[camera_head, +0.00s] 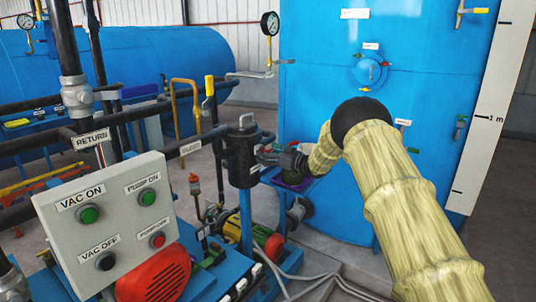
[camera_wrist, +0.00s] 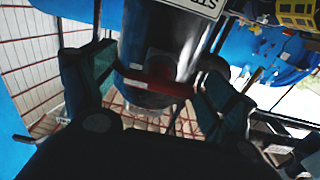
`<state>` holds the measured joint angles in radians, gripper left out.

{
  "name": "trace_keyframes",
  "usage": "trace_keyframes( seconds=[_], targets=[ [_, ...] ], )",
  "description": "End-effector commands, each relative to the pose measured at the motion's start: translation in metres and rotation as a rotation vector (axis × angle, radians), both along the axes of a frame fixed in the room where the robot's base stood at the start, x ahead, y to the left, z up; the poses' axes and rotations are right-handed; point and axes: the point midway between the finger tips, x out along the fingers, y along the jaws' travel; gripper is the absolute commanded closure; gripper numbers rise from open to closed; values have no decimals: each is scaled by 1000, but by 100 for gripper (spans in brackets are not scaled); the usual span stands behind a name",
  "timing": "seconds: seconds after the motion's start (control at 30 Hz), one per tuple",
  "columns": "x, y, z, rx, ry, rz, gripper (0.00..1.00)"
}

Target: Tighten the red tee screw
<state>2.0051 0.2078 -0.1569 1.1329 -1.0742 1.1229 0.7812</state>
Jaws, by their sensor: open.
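The red tee screw shows in the wrist view as a red crossbar (camera_wrist: 155,84) in front of a dark cylindrical canister (camera_wrist: 150,45). My gripper (camera_wrist: 152,90) is open, with one finger at each side of the bar. The left finger is close to the bar's left end and the right finger is near its right end; I cannot tell whether either touches. In the head view my gripper (camera_head: 266,155) is at the right side of the black canister (camera_head: 240,160). The screw is too small and covered there to make out clearly.
A grey control box (camera_head: 110,215) with VAC and pump buttons stands at the front left. A large blue tank (camera_head: 320,100) rises behind my arm. Pipes run left of the canister. A red motor cover (camera_head: 153,280) and small pumps sit below.

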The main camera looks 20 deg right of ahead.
Motion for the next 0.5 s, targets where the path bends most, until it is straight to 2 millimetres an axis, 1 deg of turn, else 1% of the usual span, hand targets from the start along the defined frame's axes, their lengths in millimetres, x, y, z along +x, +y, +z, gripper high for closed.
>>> trace_keyframes(
  seconds=[0.17, 0.5],
  targets=[
    [-15, -14, 1, 2, 0, -2, 14],
    [-64, -52, 0, 1, 2, -3, 14]
  ],
)
